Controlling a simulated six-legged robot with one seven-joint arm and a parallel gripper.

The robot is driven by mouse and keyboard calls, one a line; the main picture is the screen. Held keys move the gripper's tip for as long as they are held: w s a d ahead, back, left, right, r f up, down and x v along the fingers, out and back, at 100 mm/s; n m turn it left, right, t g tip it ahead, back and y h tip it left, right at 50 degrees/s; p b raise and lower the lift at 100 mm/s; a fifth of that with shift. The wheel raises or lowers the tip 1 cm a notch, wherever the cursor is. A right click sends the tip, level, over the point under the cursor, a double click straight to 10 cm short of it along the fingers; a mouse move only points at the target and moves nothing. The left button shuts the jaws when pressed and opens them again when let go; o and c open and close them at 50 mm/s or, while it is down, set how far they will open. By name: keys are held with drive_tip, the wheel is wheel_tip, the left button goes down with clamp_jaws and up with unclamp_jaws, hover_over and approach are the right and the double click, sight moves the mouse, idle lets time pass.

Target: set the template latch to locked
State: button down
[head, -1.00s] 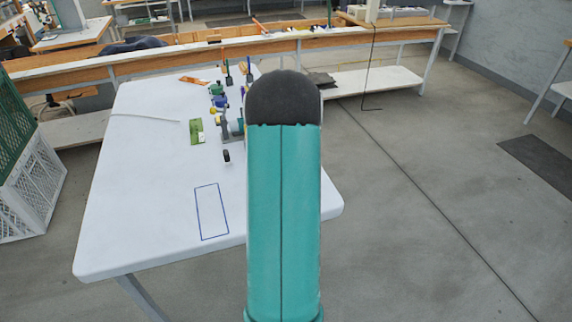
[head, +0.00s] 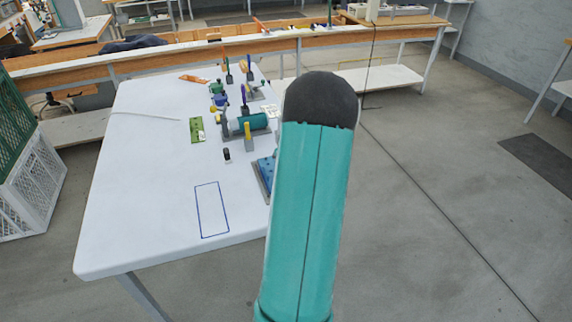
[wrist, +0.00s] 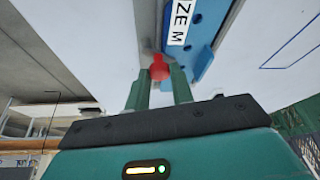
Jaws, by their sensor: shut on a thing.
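In the wrist view a blue template plate (wrist: 208,22) with a white label (wrist: 181,22), showing the letters "ZE M", lies in a grey base. A red knob (wrist: 159,68) stands at the plate's lower left edge; I take it for the latch's handle. My gripper (wrist: 160,78) is shut on the red knob, one green finger on each side. The lower part of the latch is hidden, and I cannot tell its setting. In the head view part of the blue plate (head: 265,170) shows beside my teal arm, which hides my gripper and the knob.
On the white table (head: 150,200) stand a teal cylinder (head: 250,123), a yellow handle (head: 248,135), a small black piece (head: 227,155) and a green card (head: 196,130). Several upright tools stand behind. A blue outlined rectangle (head: 211,210) at the front is empty.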

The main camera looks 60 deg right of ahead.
drive_tip(key=c, duration=1.2)
unclamp_jaws()
drive_tip(key=shift+r, duration=0.1)
drive_tip(key=v, duration=1.3)
drive_tip(key=shift+r, duration=0.25)
drive_tip(key=shift+a, duration=0.15)
